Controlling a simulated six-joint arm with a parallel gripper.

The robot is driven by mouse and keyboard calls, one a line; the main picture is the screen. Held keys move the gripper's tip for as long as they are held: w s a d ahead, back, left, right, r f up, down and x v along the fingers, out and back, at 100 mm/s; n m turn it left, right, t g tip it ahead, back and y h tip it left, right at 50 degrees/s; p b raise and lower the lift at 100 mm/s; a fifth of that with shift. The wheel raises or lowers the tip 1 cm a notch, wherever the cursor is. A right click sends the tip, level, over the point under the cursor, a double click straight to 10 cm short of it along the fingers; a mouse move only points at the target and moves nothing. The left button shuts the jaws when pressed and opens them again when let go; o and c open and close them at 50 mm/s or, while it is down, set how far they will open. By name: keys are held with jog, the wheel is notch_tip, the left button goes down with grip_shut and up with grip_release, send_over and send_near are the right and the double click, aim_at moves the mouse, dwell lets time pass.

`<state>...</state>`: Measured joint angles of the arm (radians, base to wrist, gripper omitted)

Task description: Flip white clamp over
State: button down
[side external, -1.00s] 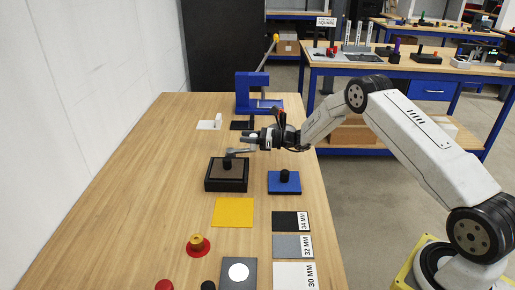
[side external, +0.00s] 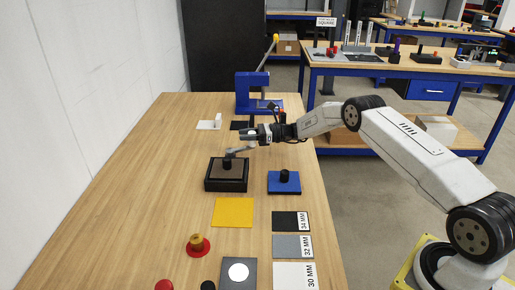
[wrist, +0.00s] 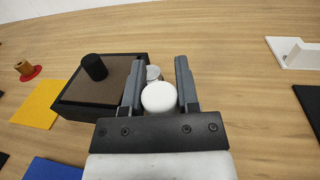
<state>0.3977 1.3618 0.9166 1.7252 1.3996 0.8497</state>
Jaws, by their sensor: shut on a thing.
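My gripper (wrist: 157,82) is closed around a white round-ended piece (wrist: 159,98), which appears to be the white clamp. It sits between the two grey fingers in the wrist view, with a grey cylindrical part (wrist: 153,73) just beyond it. In the side view my gripper (side external: 243,142) points left, above the table near the far edge of the brown-topped black block (side external: 227,184). The held piece is too small there to judge its tilt. How far it stands above the table is not clear.
A black peg (wrist: 94,67) stands on the black block, close to my fingers. A blue base (side external: 285,186) with a black knob lies to its right. A blue C-shaped stand (side external: 245,92) and a white bracket (side external: 217,121) stand farther back. The table's left side is clear.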

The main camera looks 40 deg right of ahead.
jog(key=shift+w+d+r+n+g+y, duration=0.1)
jog(key=shift+w+n+g+y, duration=0.1)
jog(key=shift+n+g+y, duration=0.25)
jog(key=shift+w+r+n+g+y, duration=0.1)
jog(key=shift+w+n+g+y, duration=0.2)
jog(key=shift+g, duration=0.35)
jog(key=shift+s, duration=0.1)
jog(key=shift+c, duration=1.7)
grip_release()
jog(key=shift+f, duration=0.1)
jog(key=shift+s+d, duration=0.1)
jog(key=shift+d, duration=0.05)
jog(key=shift+v, duration=3.75)
